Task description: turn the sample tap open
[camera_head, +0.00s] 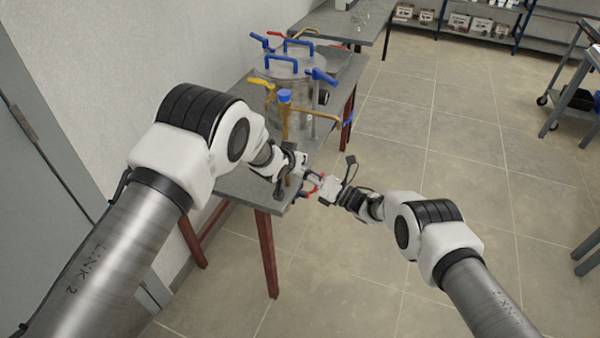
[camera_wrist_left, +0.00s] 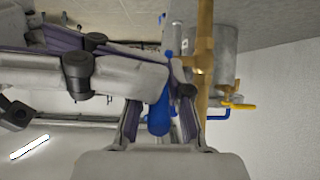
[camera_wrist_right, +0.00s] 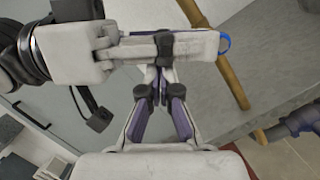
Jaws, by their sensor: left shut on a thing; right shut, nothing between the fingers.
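In the left wrist view a blue lever handle (camera_wrist_left: 158,119), which looks like the sample tap's, lies between the fingers of my left gripper (camera_wrist_left: 160,100). That gripper is shut on it, beside a vertical brass pipe (camera_wrist_left: 204,60). The tap body is mostly hidden. In the right wrist view my right gripper (camera_wrist_right: 160,90) is shut and empty. Its fingertips are close to my left gripper's fingers, which cross above them; I cannot tell whether they touch. A blue ring-like end (camera_wrist_right: 224,43) shows past the left fingers. In the head view both grippers meet near the bench's front corner.
The grey bench (camera_head: 235,185) bears a metal vessel (camera_head: 295,72) with several blue, yellow and red handles. A brass pipe (camera_head: 285,120) with a blue cap stands at its front. A wall is close on the left. Open tiled floor (camera_head: 400,130) lies to the right.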

